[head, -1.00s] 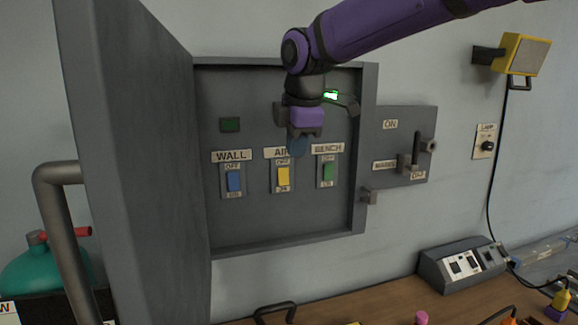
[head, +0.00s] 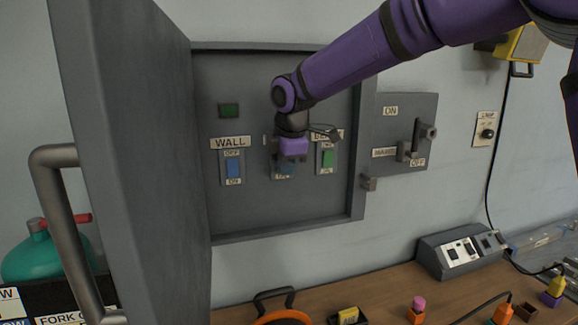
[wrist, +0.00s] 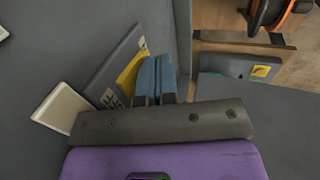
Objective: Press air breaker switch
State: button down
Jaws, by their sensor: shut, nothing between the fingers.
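My gripper (head: 284,170) is in front of the middle switch in the open breaker box, hiding most of it and the label above. In the wrist view the blue fingertips (wrist: 155,78) are together with nothing between them. The yellow air switch (wrist: 130,73) shows right beside the fingertips on its grey plate (wrist: 112,62), with part of an OFF label (wrist: 110,98). I cannot tell whether the fingertips touch the switch, or which way it is tipped.
The blue WALL switch (head: 234,168) is to the left and the green bench switch (head: 327,159) close to the right. The box door (head: 140,160) stands open at left. A mains lever (head: 417,140) is at right. The workbench (head: 390,290) lies below.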

dwell(0.3)
jog(key=shift+w+f, duration=0.15)
jog(key=shift+w, duration=0.1)
jog(key=shift+w+a+r, duration=0.1)
jog(key=shift+r, duration=0.9)
